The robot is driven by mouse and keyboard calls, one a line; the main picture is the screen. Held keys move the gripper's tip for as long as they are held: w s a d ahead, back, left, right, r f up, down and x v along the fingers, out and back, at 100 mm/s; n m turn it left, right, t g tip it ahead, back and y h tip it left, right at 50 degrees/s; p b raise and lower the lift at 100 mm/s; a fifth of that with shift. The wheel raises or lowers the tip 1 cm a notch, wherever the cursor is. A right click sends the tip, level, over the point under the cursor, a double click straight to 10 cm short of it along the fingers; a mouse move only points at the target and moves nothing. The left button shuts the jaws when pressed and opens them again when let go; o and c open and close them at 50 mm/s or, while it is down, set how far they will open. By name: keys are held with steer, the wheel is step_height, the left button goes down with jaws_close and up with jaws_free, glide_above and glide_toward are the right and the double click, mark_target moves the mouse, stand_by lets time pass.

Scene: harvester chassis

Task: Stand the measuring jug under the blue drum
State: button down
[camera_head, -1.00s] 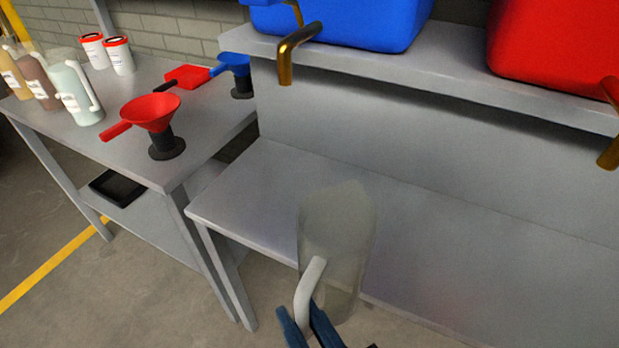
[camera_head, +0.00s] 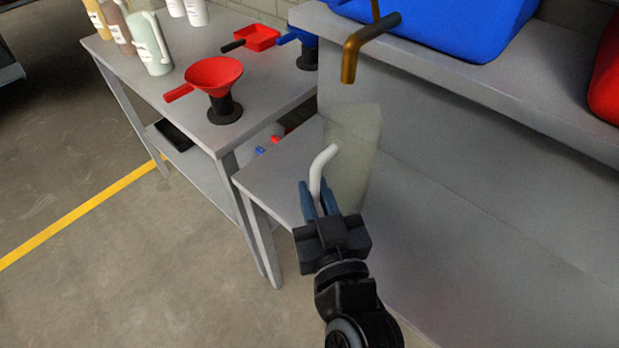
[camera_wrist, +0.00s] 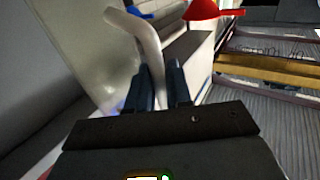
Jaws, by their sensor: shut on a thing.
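The clear measuring jug (camera_head: 359,150) stands roughly upright in the head view, over the lower shelf of the drum stand (camera_head: 455,230). My gripper (camera_head: 320,198) is shut on the jug's pale handle, which also shows between the fingers in the wrist view (camera_wrist: 148,45). The blue drum (camera_head: 450,22) lies on the upper shelf, with a brass tap (camera_head: 360,48) hanging over its front edge. In the head view the tap's outlet is just above the jug's rim. I cannot tell whether the jug's base touches the shelf, as the gripper hides part of it.
A side table (camera_head: 190,90) at left holds a red funnel (camera_head: 215,82) on a black stand, a blue funnel (camera_head: 300,45), a red tray (camera_head: 257,38) and several jugs. A red drum (camera_head: 606,80) is at the right edge. The lower shelf is clear to the right.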

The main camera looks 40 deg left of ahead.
steer(key=shift+w+a+f+b, duration=0.2)
steer(key=shift+w+a+f, duration=0.45)
steer(key=shift+a+f, duration=0.2)
steer(key=shift+w+a+f+b, duration=0.2)
steer(key=shift+w+a+f, duration=0.4)
steer(key=shift+a+f, duration=0.25)
steer(key=shift+d, duration=0.1)
steer(key=shift+f, duration=0.2)
steer(key=c, duration=1)
jaws_free()
steer(key=shift+c, duration=0.2)
steer(key=shift+r, duration=0.1)
